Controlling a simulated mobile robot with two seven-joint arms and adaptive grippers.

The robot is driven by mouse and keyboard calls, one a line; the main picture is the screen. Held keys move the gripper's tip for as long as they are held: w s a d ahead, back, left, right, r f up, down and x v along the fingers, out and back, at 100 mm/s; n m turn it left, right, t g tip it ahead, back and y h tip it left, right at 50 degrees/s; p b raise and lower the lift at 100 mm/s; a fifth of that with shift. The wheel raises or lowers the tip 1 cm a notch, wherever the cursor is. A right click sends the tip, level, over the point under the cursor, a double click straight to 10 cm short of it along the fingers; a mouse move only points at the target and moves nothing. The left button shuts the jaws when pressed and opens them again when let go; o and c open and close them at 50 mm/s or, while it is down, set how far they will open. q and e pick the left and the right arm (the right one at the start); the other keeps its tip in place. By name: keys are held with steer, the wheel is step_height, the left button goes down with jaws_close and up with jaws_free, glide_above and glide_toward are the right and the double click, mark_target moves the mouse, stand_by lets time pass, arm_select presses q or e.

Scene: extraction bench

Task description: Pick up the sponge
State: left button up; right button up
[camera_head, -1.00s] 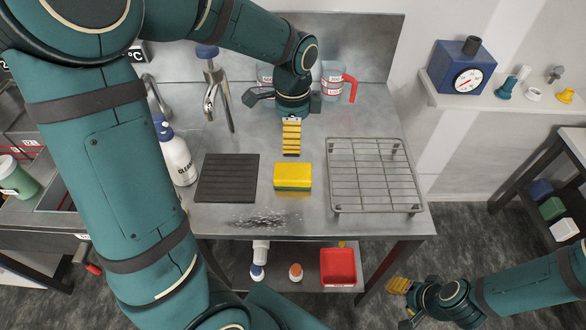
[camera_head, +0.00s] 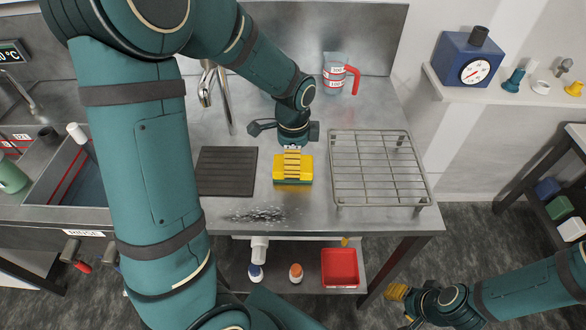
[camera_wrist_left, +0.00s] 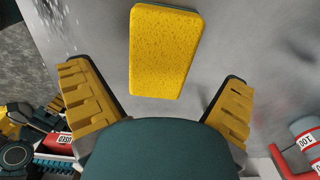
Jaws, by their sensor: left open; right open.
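The sponge (camera_head: 305,172), yellow on top with a green underside, lies on the steel bench between a dark mat and a wire rack. My left gripper (camera_head: 292,162) is over the sponge's back part, its yellow ridged finger partly covering it in the head view. In the left wrist view the sponge (camera_wrist_left: 163,50) shows between the two spread fingers of the left gripper (camera_wrist_left: 155,78), with gaps on both sides. My right gripper (camera_head: 396,293) is open and empty, low at the right, away from the bench top.
The dark ribbed mat (camera_head: 226,172) lies left of the sponge, the wire rack (camera_head: 333,170) right. Dark specks (camera_head: 258,215) lie in front. A measuring jug with a red handle (camera_head: 353,80) and a tap (camera_head: 222,95) stand behind. A red bin (camera_head: 340,267) sits on the lower shelf.

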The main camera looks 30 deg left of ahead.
arm_select(q)
step_height(320, 180, down, 5)
steer(key=shift+r+b, duration=0.2)
steer(key=shift+b, duration=0.35)
steer(key=c, duration=1)
steer(key=shift+c, duration=0.2)
